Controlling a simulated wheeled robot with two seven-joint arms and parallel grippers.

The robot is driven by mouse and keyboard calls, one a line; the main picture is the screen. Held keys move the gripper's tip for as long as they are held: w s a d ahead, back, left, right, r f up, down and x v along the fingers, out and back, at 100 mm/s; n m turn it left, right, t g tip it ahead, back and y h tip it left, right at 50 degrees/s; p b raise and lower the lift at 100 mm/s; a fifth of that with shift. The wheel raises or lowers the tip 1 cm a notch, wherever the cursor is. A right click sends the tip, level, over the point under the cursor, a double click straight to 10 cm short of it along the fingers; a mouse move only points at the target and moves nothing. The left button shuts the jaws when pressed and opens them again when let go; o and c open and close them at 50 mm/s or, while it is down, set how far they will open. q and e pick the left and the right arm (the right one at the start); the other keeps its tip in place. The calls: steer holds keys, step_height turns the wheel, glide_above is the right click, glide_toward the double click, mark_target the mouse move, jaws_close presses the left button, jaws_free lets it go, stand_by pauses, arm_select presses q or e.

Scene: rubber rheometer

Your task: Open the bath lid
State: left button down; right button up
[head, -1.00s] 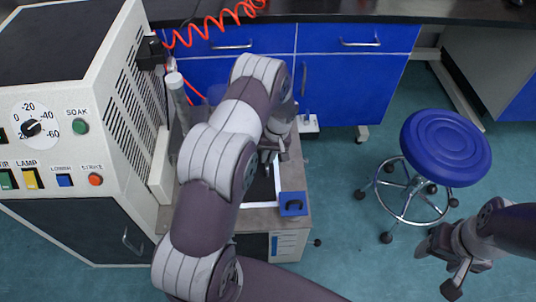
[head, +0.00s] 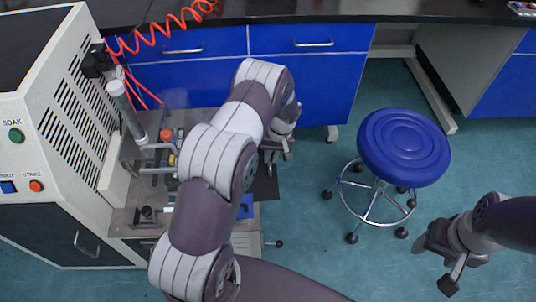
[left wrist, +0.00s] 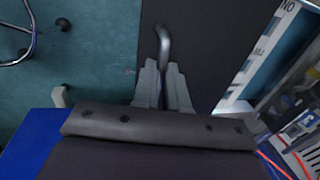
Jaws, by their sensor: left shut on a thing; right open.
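The bath lid seems to be the dark flat panel (left wrist: 205,50) in the left wrist view. In the head view it shows as a dark sheet (head: 266,188) at the right side of the bench unit, partly behind my left arm. My left gripper (head: 274,165) is above it. In the left wrist view my left gripper (left wrist: 163,92) is shut on a curved metal handle (left wrist: 164,45) at the panel's left edge. The bath opening is not clearly visible. My right gripper (head: 434,266) is open and empty at the lower right, over the floor.
The white control cabinet (head: 62,130) stands at the left, beside the bench unit (head: 124,217) with its clamps and upright tube (head: 125,108). A blue block (head: 245,207) sits near the unit's front right. A blue stool (head: 404,147) stands at the right. Open floor lies between.

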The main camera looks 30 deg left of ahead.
arm_select(q)
steer(key=c, duration=1.2)
jaws_free()
steer(key=shift+o, duration=0.2)
step_height(320, 180, up, 12)
steer(key=w+d+p, duration=0.1)
steer(key=d+p, duration=0.1)
steer(key=p, duration=0.1)
steer(key=shift+w+r, duration=0.15)
steer(key=shift+r, duration=0.1)
